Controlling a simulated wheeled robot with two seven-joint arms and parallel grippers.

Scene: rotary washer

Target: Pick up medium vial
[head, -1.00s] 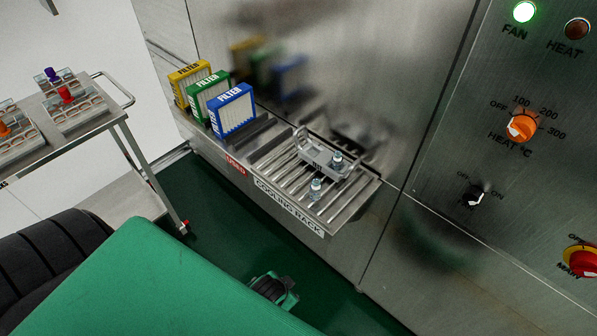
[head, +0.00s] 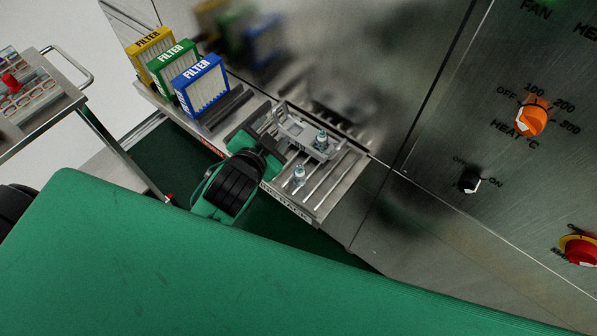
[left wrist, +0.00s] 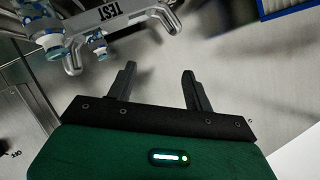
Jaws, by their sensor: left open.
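Two small clear vials with grey-blue tops are at the cooling rack. One vial (head: 321,141) is at the right end of a grey metal holder (head: 291,127); the other vial (head: 299,174) stands nearer the rack's front edge. I cannot tell which is the medium one. In the left wrist view, vials with blue bands (left wrist: 46,38) (left wrist: 98,44) show at upper left beside the holder marked TEST (left wrist: 97,15). My left gripper (left wrist: 157,70) is open with nothing between its fingers. In the head view it is over the rack's left part, left of both vials. My right gripper is not in view.
The slatted cooling rack (head: 338,185) juts from the steel machine wall. Yellow (head: 151,48), green (head: 173,62) and blue (head: 202,84) filters stand left of the holder. A steel cart (head: 55,115) is at far left. Control knobs (head: 532,119) are at right.

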